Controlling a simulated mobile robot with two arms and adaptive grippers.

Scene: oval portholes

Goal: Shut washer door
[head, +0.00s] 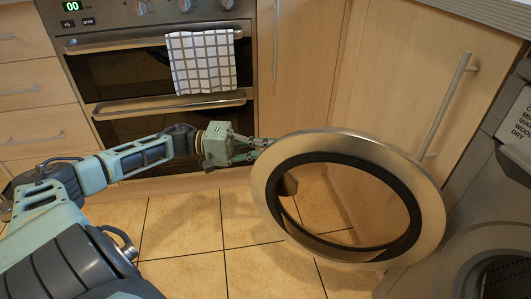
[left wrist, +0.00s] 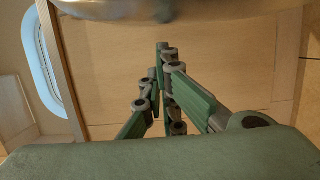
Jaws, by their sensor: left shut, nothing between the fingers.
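The washer door (head: 432,205) is a round metal ring with a dark inner rim and an oval opening. It stands swung open, away from the washer (head: 500,235) at the right edge, whose round drum opening (head: 505,275) is partly in view. My left gripper (head: 268,143) is shut and empty at the left edge of the door; whether it touches the door cannot be told. In the left wrist view its closed fingers (left wrist: 162,50) point toward a metal edge (left wrist: 180,8) across the top, apparently the door. My right gripper is not in view.
An oven (head: 160,60) with a checked towel (head: 200,62) on its handle stands behind my left arm. Wooden cabinets (head: 395,70) with a bar handle (head: 445,105) stand behind the door. The tiled floor (head: 185,225) is clear.

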